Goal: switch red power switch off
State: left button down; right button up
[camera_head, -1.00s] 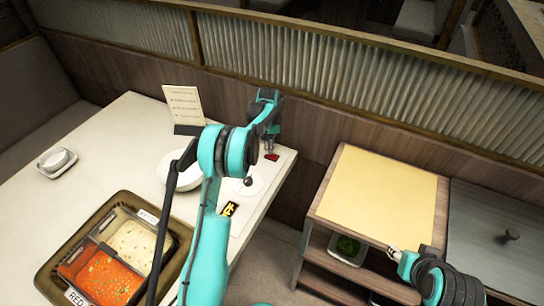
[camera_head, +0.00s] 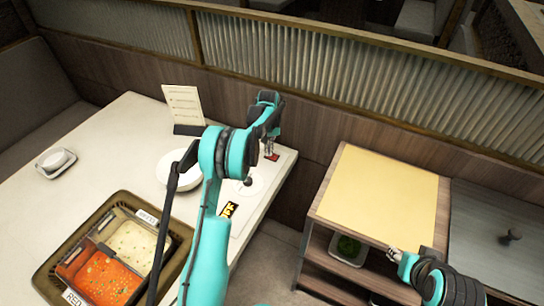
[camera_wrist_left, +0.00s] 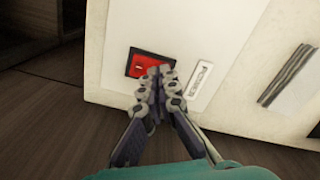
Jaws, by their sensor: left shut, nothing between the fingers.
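The red power switch (camera_wrist_left: 142,65) shows in the left wrist view as a red rocker in a dark frame on a pale panel. A label (camera_wrist_left: 201,82) reading POWER lies to its right. In the head view the red switch (camera_head: 272,157) is at the far right corner of the white table. My left gripper (camera_wrist_left: 159,72) is shut and empty, its tips at the lower right part of the switch and covering that corner. I cannot tell whether the tips touch it. The left gripper (camera_head: 269,148) also shows in the head view. My right gripper (camera_head: 394,254) is small at the lower right.
The white table (camera_head: 110,125) holds a brown tray (camera_head: 50,265) with red and white sauces, a white plate (camera_head: 178,172), a menu card (camera_head: 184,105) and a small dish (camera_head: 57,160). A wooden shelf unit (camera_head: 375,190) stands to the right, past a floor gap.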

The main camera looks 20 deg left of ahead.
pick_arm(q)
jog(key=shift+r+p, duration=2.05)
jog(key=shift+r, duration=1.4)
